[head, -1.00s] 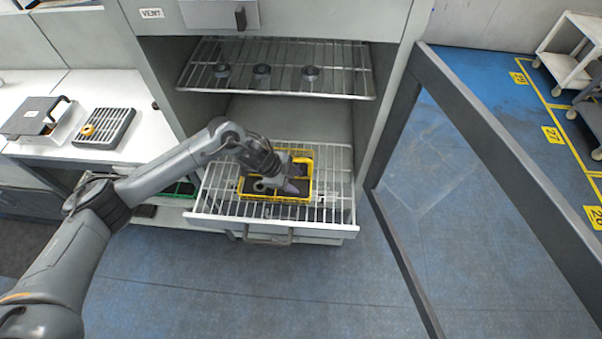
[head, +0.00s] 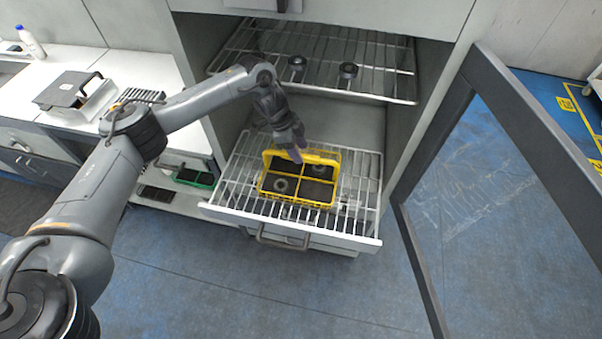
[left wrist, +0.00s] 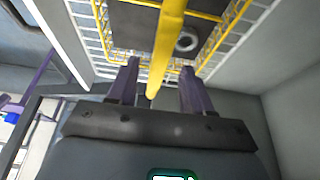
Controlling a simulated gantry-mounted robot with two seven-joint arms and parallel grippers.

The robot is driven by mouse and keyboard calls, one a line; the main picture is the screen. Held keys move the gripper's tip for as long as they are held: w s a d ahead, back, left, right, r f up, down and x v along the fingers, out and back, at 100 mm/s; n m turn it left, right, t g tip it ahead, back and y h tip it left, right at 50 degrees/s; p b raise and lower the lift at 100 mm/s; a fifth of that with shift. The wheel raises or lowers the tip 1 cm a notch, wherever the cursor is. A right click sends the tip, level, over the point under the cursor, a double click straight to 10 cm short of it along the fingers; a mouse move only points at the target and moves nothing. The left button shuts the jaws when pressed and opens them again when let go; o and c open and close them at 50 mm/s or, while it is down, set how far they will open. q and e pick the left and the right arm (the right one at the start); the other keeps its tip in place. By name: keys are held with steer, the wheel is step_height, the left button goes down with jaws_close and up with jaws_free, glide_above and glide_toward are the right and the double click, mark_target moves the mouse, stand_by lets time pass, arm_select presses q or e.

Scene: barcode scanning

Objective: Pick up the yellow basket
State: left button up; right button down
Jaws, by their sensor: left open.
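The yellow basket (head: 330,194) sits on the pulled-out lower wire rack (head: 232,196) of the cabinet. It has a handle bar across its top and dark compartments, with a grey ring-shaped item (head: 281,186) in one of them. Whether the fingers touch the bar I cannot tell. My right gripper is not in view.
An upper wire rack (head: 390,84) with dark round items is above. The open glass door (head: 500,110) stands to the right. A white counter (head: 60,58) with a grey box (head: 68,88) is at left. A green tray (head: 196,178) sits on a low shelf.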

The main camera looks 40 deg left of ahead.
arm_select(q)
steer(key=shift+s+a+x, duration=0.1)
steer(key=shift+a+x, duration=0.05)
steer(key=shift+x, duration=1.2)
steer(key=shift+s+a+x, duration=0.1)
steer(key=shift+x, duration=1.25)
steer(key=shift+f, duration=0.1)
steer(key=shift+c, duration=0.5)
jaws_close()
